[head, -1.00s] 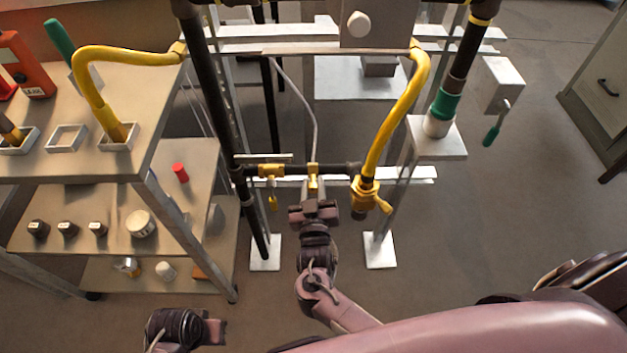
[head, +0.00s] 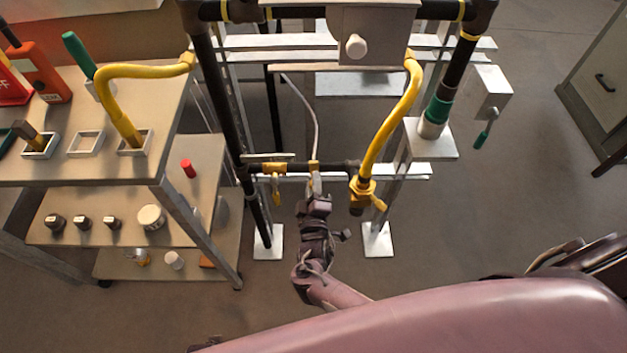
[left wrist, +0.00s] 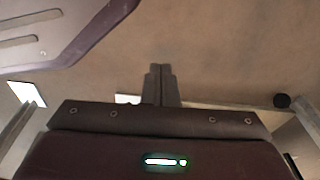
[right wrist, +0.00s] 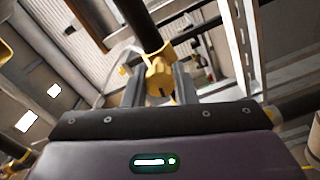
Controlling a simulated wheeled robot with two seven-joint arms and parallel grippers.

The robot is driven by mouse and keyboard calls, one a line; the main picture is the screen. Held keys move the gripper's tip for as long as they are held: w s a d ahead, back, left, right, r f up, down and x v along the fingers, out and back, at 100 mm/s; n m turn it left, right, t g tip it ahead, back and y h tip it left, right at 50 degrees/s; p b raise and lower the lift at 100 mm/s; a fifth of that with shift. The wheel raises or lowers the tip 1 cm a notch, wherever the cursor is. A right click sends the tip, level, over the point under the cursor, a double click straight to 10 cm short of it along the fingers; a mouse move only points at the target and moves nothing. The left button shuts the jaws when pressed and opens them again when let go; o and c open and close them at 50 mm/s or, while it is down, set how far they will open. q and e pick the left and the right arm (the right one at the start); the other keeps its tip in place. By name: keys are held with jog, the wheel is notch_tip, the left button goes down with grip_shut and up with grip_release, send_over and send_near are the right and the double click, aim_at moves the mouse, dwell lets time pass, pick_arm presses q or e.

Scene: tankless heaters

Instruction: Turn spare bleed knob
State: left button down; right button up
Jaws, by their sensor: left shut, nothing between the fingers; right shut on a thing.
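The bleed knob is a small yellow knob (right wrist: 159,76) on a dark pipe. In the right wrist view it sits between the two grey fingers of my right gripper (right wrist: 160,85), which is shut on it. In the head view my right gripper (head: 315,182) reaches up to the yellow fitting (head: 314,165) on the low horizontal pipe and hides most of the knob. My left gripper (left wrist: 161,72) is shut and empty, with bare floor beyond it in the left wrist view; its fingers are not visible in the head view.
A yellow-handled valve (head: 276,185) hangs left of my right gripper. A yellow hose (head: 385,130) ends at a yellow valve (head: 364,190) on the right. Upright dark pipes stand on both sides. A shelved cart (head: 110,175) is at left. The floor in front is clear.

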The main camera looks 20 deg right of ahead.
pick_arm(q)
jog(key=shift+s+a+f+p, duration=0.1)
jog(key=shift+s+f+p, duration=0.15)
jog(key=shift+s, duration=0.35)
jog(key=shift+s+a+f+p, duration=0.1)
jog(key=shift+s+f+p, duration=0.15)
jog(key=shift+s, duration=0.3)
jog(key=shift+s+a+f+p, duration=0.15)
jog(key=shift+s+p, duration=0.1)
jog(key=shift+s, duration=0.35)
pick_arm(e)
jog(key=shift+n, duration=2.7)
jog(key=o, duration=1)
jog(key=shift+f, duration=0.1)
